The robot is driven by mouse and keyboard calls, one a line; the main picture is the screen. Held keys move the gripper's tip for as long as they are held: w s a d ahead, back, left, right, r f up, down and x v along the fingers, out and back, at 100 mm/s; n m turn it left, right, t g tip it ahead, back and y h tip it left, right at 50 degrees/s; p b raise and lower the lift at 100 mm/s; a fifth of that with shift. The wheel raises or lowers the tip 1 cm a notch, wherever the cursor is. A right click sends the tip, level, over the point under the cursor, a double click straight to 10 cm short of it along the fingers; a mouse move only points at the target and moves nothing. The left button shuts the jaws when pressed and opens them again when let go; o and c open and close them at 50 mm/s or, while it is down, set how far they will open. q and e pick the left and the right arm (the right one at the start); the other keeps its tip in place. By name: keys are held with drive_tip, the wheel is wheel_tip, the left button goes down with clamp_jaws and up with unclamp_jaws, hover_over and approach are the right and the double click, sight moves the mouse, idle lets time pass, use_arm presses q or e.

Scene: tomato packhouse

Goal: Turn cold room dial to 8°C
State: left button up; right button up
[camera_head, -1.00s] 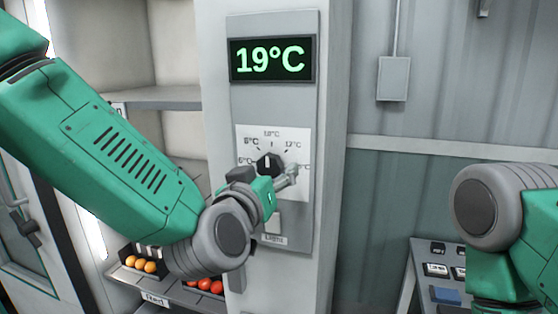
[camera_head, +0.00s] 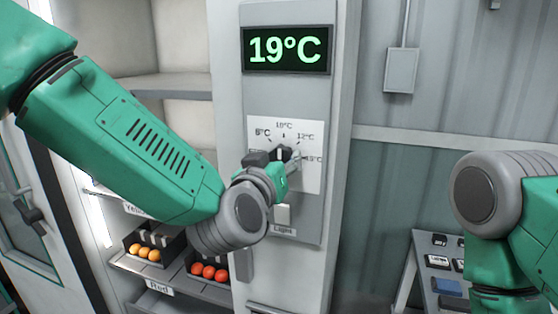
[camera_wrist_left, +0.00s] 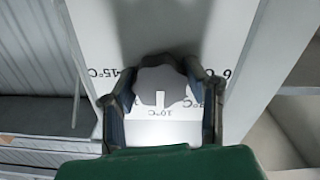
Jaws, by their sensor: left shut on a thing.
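The cold room dial (camera_head: 283,152) is a dark knob on a white scale plate (camera_head: 311,180) with printed temperatures. Above it, the display (camera_head: 286,50) reads 19°C in green. My left gripper (camera_head: 290,161) is at the dial and covers much of it in the head view. In the left wrist view my left gripper (camera_wrist_left: 161,76) has a finger on each side of the dial (camera_wrist_left: 160,85) and is shut on it. The dial's white mark points towards the 10°C label there. My right arm shows at the right, its gripper out of view.
A light switch (camera_head: 283,215) labelled "Light" sits below the scale plate. Shelves at the left hold crates with orange tomatoes (camera_head: 146,253) and red tomatoes (camera_head: 208,271). A grey wall box (camera_head: 401,70) hangs at the right, above a bench with small items (camera_head: 445,286).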

use_arm(q)
drive_tip(key=shift+s+d+n, duration=0.1)
drive_tip(key=shift+n, duration=0.2)
drive_tip(key=n+b, duration=0.6)
drive_tip(key=n, duration=0.2)
drive_tip(key=shift+b, duration=0.4)
drive_tip(key=shift+n, duration=0.3)
drive_tip(key=o, duration=1)
drive_tip(key=shift+o, duration=0.8)
drive_tip(key=shift+a, duration=0.2)
drive_tip(key=shift+s+a, duration=0.15)
drive_tip(key=shift+a, duration=0.05)
drive_tip(key=shift+s+a, duration=0.1)
